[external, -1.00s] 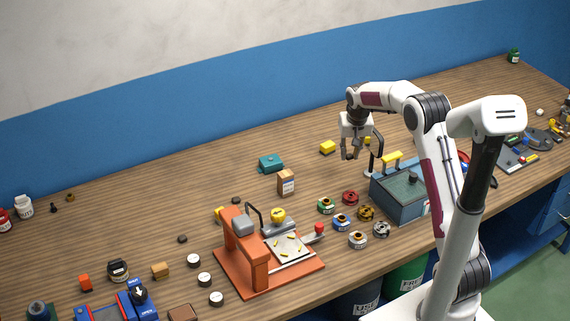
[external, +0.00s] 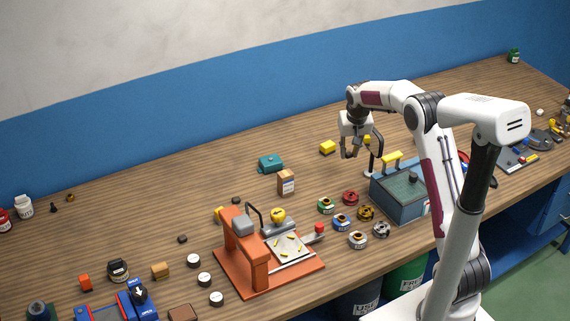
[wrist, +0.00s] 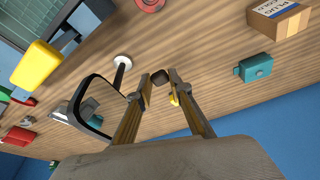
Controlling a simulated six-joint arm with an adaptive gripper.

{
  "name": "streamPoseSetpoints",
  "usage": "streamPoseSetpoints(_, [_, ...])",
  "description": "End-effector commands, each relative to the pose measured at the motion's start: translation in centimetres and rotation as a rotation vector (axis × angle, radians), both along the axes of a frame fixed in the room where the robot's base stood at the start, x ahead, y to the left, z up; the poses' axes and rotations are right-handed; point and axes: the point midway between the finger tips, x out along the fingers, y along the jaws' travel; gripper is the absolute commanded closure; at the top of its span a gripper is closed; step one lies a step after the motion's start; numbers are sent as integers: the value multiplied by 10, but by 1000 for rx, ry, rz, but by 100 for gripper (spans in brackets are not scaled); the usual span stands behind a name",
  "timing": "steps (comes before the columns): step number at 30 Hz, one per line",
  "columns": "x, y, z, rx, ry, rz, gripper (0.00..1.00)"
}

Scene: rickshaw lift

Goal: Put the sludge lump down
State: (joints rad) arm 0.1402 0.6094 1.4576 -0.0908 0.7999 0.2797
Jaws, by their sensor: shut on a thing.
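My gripper (external: 350,153) hangs above the wooden bench, to the left of the black-framed stand. In the wrist view its fingers (wrist: 161,82) are closed on a small dark grey lump (wrist: 160,77), which I take as the sludge lump. The lump sits between the fingertips and looks clear of the bench. In the external view the lump is too small and hidden to make out clearly.
The black-framed stand (wrist: 96,106) and the blue-grey tank (external: 398,197) with a yellow handle (external: 392,158) are close on the right. Bare wood lies below the gripper.

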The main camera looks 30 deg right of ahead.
Motion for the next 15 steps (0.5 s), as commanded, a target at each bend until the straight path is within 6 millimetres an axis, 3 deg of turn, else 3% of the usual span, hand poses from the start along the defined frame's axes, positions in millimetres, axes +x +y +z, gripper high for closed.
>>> streamPoseSetpoints(8, [-15, 8, -23, -3, 4, 82, 90])
streamPoseSetpoints(15, [-45, 27, -36, -2, 12, 161, 90])
